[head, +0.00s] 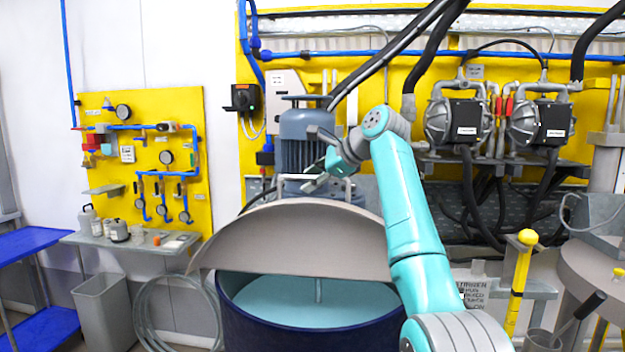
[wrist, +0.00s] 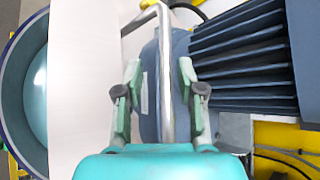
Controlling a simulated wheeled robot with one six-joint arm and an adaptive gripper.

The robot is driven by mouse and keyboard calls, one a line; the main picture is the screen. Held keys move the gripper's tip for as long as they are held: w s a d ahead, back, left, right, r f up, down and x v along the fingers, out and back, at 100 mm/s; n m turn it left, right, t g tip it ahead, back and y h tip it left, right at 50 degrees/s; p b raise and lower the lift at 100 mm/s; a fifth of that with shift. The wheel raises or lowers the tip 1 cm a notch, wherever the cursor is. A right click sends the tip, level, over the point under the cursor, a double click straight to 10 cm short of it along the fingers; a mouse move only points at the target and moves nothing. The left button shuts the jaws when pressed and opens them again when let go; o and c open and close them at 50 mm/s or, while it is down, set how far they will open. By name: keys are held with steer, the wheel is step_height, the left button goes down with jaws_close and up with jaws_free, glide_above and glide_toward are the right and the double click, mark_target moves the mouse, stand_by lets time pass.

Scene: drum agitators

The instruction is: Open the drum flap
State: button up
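The drum (head: 240,325) is dark blue and stands in front of me, with a teal surface and a thin shaft showing inside. Its grey half-round flap (head: 290,235) is tilted up, leaving the near half of the drum open. In the wrist view the flap's pale face (wrist: 80,90) is at the left, beside the drum's rim (wrist: 12,80). A bent metal bar handle (wrist: 167,90) runs from the flap between my fingers. My gripper (head: 318,180) is above and behind the flap's top edge. In the wrist view my gripper (wrist: 161,85) is open, its fingers apart on both sides of the handle, with gaps visible.
A blue-grey ribbed motor (head: 303,140) stands close behind my gripper. Pumps (head: 460,120) and hoses hang on the yellow wall at right. A yellow post (head: 520,280) and a grey vessel (head: 590,270) stand at right. A bin (head: 105,310) and small table are at left.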

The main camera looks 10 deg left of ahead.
steer(key=v, duration=1.2)
steer(key=shift+s+f, duration=0.1)
